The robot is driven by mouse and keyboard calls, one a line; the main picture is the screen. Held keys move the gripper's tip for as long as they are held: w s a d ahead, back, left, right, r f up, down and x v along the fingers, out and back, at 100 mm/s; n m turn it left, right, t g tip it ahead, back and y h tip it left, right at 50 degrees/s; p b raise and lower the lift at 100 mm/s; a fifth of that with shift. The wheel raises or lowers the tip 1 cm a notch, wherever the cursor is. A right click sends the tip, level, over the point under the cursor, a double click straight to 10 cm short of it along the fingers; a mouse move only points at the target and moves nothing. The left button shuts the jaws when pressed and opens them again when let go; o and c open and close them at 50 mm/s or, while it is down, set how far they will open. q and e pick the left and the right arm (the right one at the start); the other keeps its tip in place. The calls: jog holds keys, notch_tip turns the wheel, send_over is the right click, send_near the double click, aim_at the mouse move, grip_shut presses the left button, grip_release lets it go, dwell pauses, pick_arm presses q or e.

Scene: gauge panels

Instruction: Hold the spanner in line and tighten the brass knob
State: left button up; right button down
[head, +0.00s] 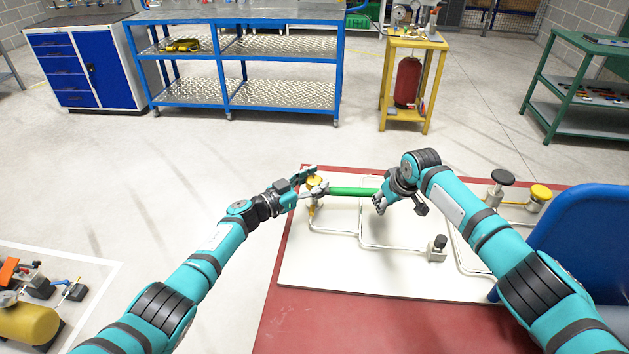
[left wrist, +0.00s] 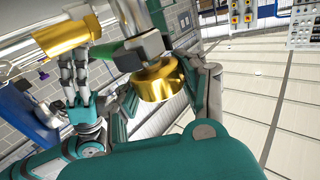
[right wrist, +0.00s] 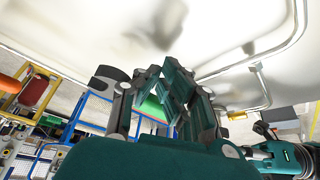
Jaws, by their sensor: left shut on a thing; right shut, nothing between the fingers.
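The brass knob (head: 316,181) sits at the upper left of the white panel; it also shows in the left wrist view (left wrist: 160,80). My left gripper (head: 304,182) is shut on this knob, one finger on each side. The spanner has a grey head and a green handle (head: 352,191). It lies level, its head beside the knob and partly hidden by my left gripper. My right gripper (head: 379,203) is at the handle's right end, shut and empty.
The white panel (head: 330,272) on a red base carries thin pipes and a small black-knobbed valve (head: 438,246). Another black knob (head: 502,178) and a yellow one (head: 540,194) stand at its right. A blue object (head: 585,240) is beside my right arm.

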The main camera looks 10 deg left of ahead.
pick_arm(q)
jog(key=shift+a+f+m+g+h, duration=0.1)
jog(key=shift+m+g+h, duration=0.3)
jog(key=shift+g+h, duration=0.15)
jog(key=o, duration=1.2)
jog(key=shift+o, duration=0.2)
jog(key=shift+s+a, duration=0.1)
jog(key=shift+a, duration=0.05)
jog(key=v, duration=1.1)
jog(key=shift+s+a, duration=0.25)
jog(key=shift+s, duration=0.1)
jog(key=shift+c, duration=0.3)
